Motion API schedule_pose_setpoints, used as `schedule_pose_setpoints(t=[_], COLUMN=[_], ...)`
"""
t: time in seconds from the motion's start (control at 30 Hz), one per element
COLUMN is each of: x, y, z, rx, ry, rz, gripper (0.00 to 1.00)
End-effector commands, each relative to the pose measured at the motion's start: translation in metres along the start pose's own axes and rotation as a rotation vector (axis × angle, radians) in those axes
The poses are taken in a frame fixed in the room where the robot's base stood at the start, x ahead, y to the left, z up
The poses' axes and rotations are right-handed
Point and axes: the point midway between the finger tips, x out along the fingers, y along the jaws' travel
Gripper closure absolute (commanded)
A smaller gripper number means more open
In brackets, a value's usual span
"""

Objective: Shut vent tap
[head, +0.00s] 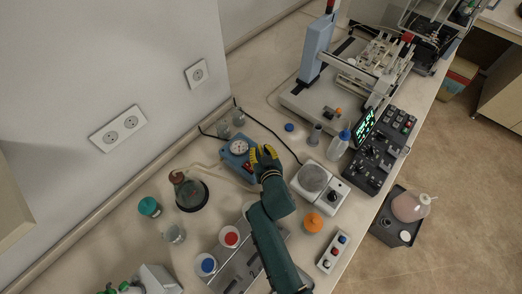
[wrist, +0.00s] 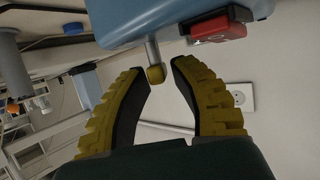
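A blue unit (head: 238,152) with a round dial (head: 239,146) stands on the bench near the wall. In the wrist view its blue casing (wrist: 130,15) fills the top. A short metal stem (wrist: 152,50) with a yellow tip (wrist: 156,74) sticks out of it and looks like the vent tap. My gripper (wrist: 162,72) is open, its yellow-ribbed fingers on either side of the tip. Small gaps show; I cannot tell whether either finger touches it. In the head view my gripper (head: 264,156) is at the unit's right side and hides the tap.
A red switch (wrist: 214,28) sits on the casing close to the right finger. A flask (head: 188,192) stands left of my arm and a hotplate (head: 314,178) right of it. An orange-capped bottle (head: 313,222) and a wash bottle (head: 339,146) are also nearby.

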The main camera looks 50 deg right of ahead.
Motion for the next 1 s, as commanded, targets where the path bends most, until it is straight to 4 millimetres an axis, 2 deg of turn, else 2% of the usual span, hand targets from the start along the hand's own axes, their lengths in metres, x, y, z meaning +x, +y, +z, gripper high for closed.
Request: schedule_pose_setpoints(t=[0.03, 0.1, 0.13, 0.57, 0.73, 1.0], x=[0.0, 0.0, 0.0, 0.003, 0.007, 0.005], y=[0.0, 0.0, 0.0, -0.002, -0.004, -0.004], z=[0.0, 0.0, 0.0, 0.004, 0.012, 0.009], rx=[0.0, 0.0, 0.0, 0.003, 0.024, 0.082], ry=[0.0, 0.0, 0.0, -0.001, -0.004, -0.002], rz=[0.0, 0.0, 0.0, 0.009, 0.065, 0.203], gripper=[0.86, 0.99, 1.0, 1.0, 1.0, 1.0])
